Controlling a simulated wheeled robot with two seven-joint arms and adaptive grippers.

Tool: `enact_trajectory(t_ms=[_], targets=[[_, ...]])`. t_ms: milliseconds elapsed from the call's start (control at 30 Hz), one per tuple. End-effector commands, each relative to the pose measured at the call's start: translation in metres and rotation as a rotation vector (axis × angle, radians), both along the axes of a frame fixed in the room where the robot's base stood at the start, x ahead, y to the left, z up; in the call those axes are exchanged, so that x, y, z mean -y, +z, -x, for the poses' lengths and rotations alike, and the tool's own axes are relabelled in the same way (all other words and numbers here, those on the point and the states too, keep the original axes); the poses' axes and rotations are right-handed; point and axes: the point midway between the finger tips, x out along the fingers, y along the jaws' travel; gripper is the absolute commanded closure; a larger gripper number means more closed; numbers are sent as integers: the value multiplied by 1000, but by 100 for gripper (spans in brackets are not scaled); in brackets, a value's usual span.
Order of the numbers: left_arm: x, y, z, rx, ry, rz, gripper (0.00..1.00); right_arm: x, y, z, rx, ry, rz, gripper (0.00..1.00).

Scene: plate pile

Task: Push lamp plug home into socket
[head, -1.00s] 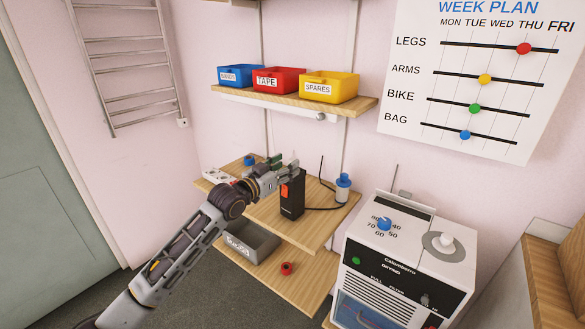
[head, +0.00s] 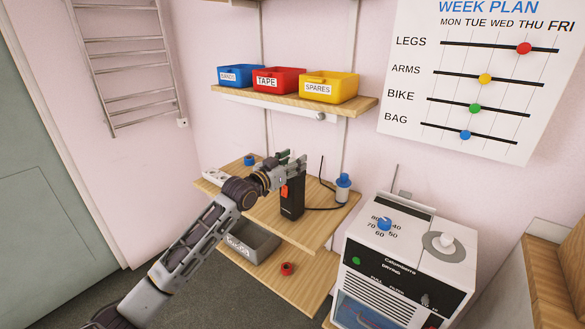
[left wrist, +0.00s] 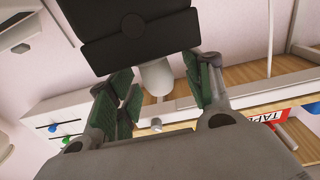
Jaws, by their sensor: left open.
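My left gripper (head: 290,163) is open at the top of a black box (head: 292,197) with an orange switch, standing on the upper wooden shelf. In the left wrist view the gripper (left wrist: 158,92) shows its green pads spread apart. A pale cylinder (left wrist: 156,77) shows between the pads under a dark block (left wrist: 135,35); I cannot tell whether it is touched. A blue-and-white piece (head: 343,187) stands right of the box by a dark cable. I cannot tell for certain which part is the lamp plug. A white socket strip (head: 212,176) lies at the shelf's left end. My right gripper is not in view.
Blue (head: 240,76), red (head: 278,80) and yellow (head: 329,87) bins stand on the shelf above, with a white bar (head: 300,113) beneath. A grey bin (head: 252,243) and red ring (head: 287,268) are below. A white appliance (head: 410,240) stands at right.

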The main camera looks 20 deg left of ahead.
Motion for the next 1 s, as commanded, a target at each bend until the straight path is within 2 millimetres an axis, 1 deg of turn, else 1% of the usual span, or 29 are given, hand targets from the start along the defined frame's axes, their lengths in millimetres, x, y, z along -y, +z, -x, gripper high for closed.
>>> enact_trajectory(t_ms=[100, 500, 800, 933, 1000], targets=[[0, 0, 0, 0, 0, 0, 49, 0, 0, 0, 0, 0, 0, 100], [0, 0, 0, 0, 0, 0, 100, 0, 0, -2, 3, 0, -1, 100], [0, 2, 0, 1, 0, 0, 100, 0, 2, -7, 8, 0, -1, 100], [0, 9, 0, 2, 0, 0, 100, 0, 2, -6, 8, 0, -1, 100], [0, 16, 0, 4, 0, 1, 100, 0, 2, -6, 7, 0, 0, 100]])
